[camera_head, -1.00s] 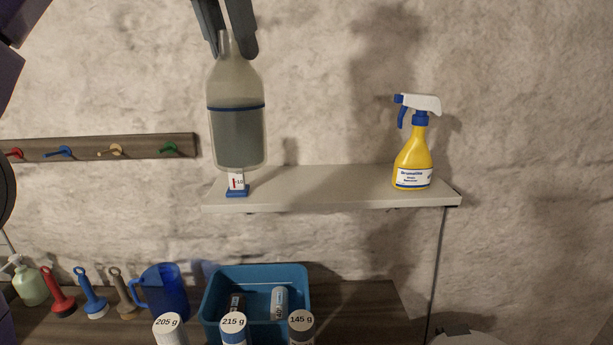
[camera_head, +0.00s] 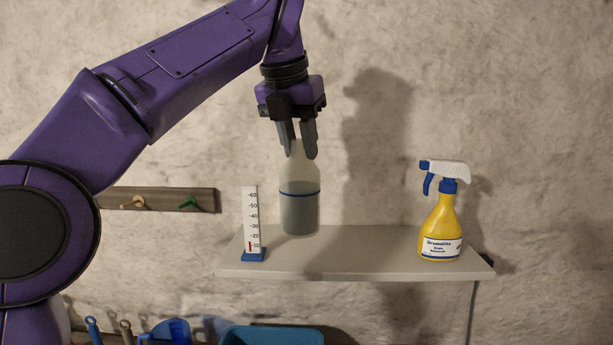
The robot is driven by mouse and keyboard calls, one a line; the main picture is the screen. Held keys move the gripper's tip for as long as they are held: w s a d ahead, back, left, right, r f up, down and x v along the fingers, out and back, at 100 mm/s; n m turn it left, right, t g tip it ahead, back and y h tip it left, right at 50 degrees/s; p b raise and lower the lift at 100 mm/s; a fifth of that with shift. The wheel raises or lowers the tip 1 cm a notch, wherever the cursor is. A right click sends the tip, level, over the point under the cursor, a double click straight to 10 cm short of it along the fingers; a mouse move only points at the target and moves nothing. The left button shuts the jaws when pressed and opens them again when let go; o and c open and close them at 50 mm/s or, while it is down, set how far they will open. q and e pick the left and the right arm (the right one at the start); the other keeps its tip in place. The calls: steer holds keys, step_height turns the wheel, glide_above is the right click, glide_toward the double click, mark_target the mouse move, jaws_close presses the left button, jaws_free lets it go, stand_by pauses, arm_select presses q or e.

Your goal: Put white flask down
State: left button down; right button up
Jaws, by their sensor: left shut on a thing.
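The white flask (camera_head: 300,208) is a translucent bottle with grey liquid and a blue line round it. It is upright over the left half of the pale wall shelf (camera_head: 370,262). Its base appears at the level of the shelf top; I cannot tell whether it touches. My left gripper (camera_head: 300,150) comes from above and is shut on the flask's neck, which the fingers partly hide. My right gripper is not in view.
A white scale marker with a blue foot (camera_head: 251,225) stands left of the flask. A yellow spray bottle (camera_head: 440,228) stands at the shelf's right end. The shelf between flask and spray bottle is clear. A hook rail (camera_head: 160,200) and blue bin (camera_head: 272,336) are nearby.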

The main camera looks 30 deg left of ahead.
mark_target(306, 180)
arm_select(q)
steer(key=w+f, duration=0.2)
steer(key=f, duration=0.1)
steer(key=shift+w+a+f, duration=0.25)
steer(key=shift+w+f, duration=0.1)
steer(key=shift+w, duration=0.05)
steer(key=shift+s+b+x, duration=0.25)
steer(key=shift+b+x, duration=0.15)
steer(key=shift+x, duration=0.75)
steer(key=shift+f, duration=0.65)
steer(key=shift+f, duration=0.2)
steer(key=c, duration=0.8)
jaws_free()
steer(key=shift+c, duration=0.2)
